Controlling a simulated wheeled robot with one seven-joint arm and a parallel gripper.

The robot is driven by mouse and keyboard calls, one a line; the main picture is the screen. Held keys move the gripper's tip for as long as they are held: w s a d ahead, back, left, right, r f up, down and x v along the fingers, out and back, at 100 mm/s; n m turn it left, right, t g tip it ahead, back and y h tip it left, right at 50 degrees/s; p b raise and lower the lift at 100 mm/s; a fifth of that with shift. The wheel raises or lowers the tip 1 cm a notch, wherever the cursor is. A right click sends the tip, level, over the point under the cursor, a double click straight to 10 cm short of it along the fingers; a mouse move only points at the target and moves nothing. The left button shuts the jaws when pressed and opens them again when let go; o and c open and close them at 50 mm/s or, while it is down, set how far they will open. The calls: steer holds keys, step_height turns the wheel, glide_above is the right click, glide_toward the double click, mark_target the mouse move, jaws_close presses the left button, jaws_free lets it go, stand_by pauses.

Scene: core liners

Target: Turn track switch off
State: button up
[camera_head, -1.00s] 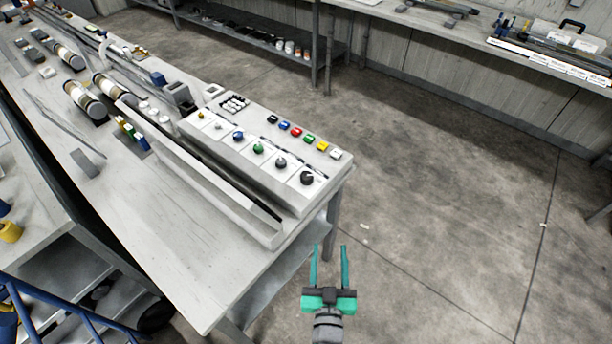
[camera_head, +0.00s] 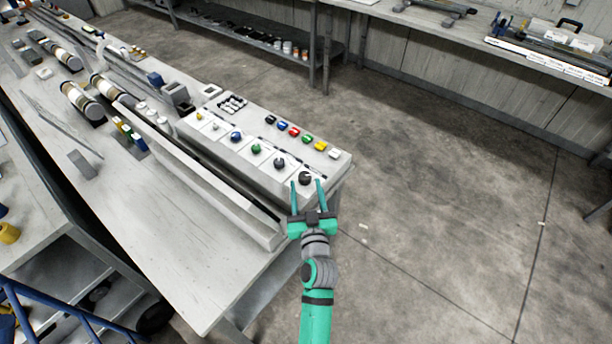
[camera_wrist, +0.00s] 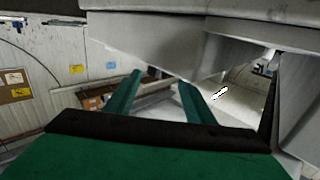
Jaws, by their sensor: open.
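A light grey control panel (camera_head: 262,179) lies on the near end of the long white table. Its sloped top has a row of round knobs, including a black knob (camera_head: 305,178) at the near right, a dark grey knob (camera_head: 279,163), a green knob (camera_head: 256,148) and a blue knob (camera_head: 235,136). Which one is the track switch I cannot tell. My gripper (camera_head: 307,184) is open and empty, and its fingers overlap the black knob in the head view. In the wrist view the green fingers (camera_wrist: 158,95) are apart, and no knob shows between them.
A row of coloured buttons (camera_head: 294,131) runs along the panel's back. A long light channel (camera_head: 200,180) lies along the panel's front. Core cylinders (camera_head: 82,101) lie farther left on the table (camera_head: 165,255). Open concrete floor (camera_head: 440,190) is to the right.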

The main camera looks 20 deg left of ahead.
mark_target(306, 181)
steer(key=shift+x, duration=2.55)
steer(key=shift+w+d, duration=0.1)
steer(key=c, duration=1.1)
steer(key=shift+o, duration=0.2)
